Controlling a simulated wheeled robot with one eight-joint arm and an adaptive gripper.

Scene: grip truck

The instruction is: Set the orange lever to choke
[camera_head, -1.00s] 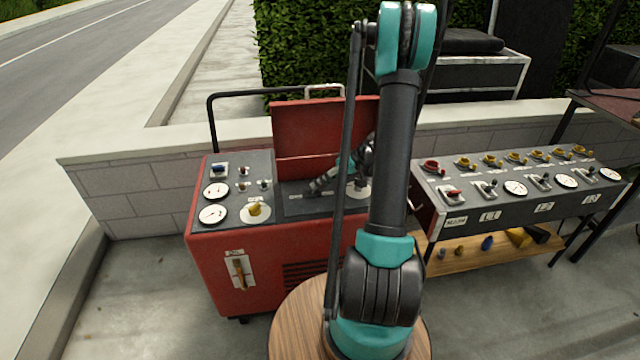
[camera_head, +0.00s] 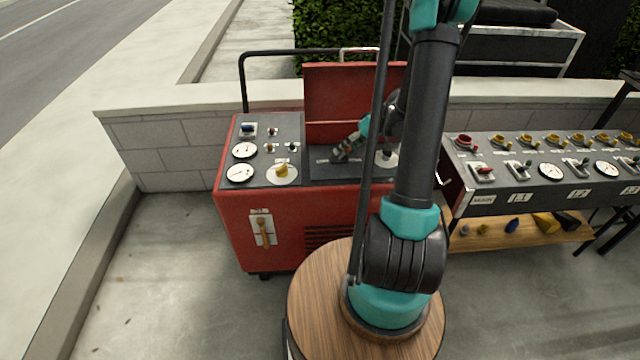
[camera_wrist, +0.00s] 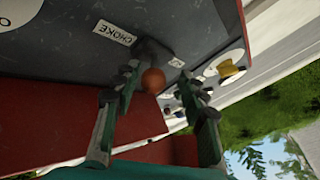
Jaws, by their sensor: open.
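The orange lever's round knob (camera_wrist: 153,80) shows in the wrist view, between the two green-grey fingers of my gripper (camera_wrist: 158,84). The fingers stand apart on either side of it; I cannot tell whether either one touches it. A white CHOKE label (camera_wrist: 115,32) lies on the dark panel to the upper left of the knob. A smaller label, too blurred to read, is at its upper right. In the head view my gripper (camera_head: 342,153) is low over the top panel of the red machine (camera_head: 262,207) and hides the knob there.
A raised red lid (camera_head: 345,95) stands behind the panel. A yellow knob (camera_head: 282,170) and gauges are left of my gripper. A lever with a brown handle (camera_head: 264,232) is on the machine's front. A second control console (camera_head: 545,175) stands at the right.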

